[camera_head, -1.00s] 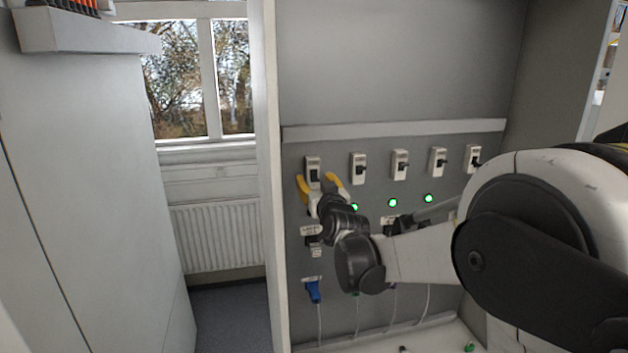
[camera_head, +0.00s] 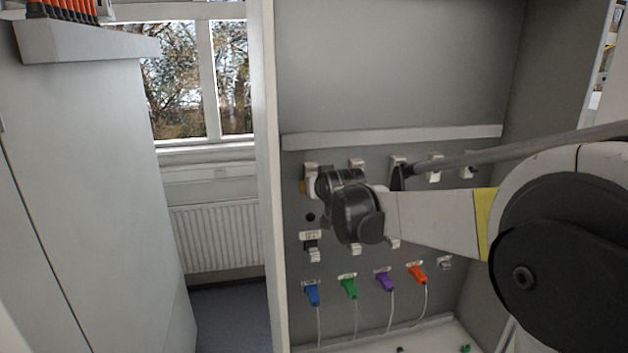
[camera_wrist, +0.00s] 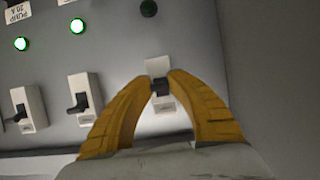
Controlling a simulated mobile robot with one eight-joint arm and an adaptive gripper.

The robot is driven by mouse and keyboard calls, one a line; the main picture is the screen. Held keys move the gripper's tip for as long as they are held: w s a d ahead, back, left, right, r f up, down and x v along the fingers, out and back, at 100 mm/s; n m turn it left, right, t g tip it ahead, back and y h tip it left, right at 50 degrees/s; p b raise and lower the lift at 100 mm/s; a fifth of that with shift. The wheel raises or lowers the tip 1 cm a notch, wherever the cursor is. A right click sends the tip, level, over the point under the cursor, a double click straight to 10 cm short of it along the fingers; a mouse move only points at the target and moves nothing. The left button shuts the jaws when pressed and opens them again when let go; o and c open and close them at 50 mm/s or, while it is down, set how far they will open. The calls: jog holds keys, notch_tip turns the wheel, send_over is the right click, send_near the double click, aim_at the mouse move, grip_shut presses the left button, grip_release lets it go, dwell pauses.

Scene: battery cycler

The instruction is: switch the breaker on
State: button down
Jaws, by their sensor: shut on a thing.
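The leftmost breaker (camera_head: 311,168) is a pale module with a black toggle on the grey panel. In the head view my wrist hides most of it, and only its top shows. In the wrist view, which is turned upside down, the breaker (camera_wrist: 158,65) sits between my yellow fingertips. My gripper (camera_wrist: 161,84) is shut on its black toggle. A bit of a yellow finger also shows in the head view at the gripper (camera_head: 303,187). The round lamp (camera_wrist: 148,8) in line with this breaker is dark; it also shows below my wrist in the head view (camera_head: 310,217).
Below are sockets with coloured plugs, such as the blue one (camera_head: 313,294), and hanging cables. A cabinet side wall (camera_head: 268,180) stands close on the left.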

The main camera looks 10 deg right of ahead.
jog(key=shift+r+g, duration=0.2)
jog(key=shift+g, duration=0.4)
jog(key=c, duration=1.1)
grip_release()
jog(key=shift+o, duration=0.2)
jog(key=shift+s, duration=0.1)
jog(key=v, duration=1.2)
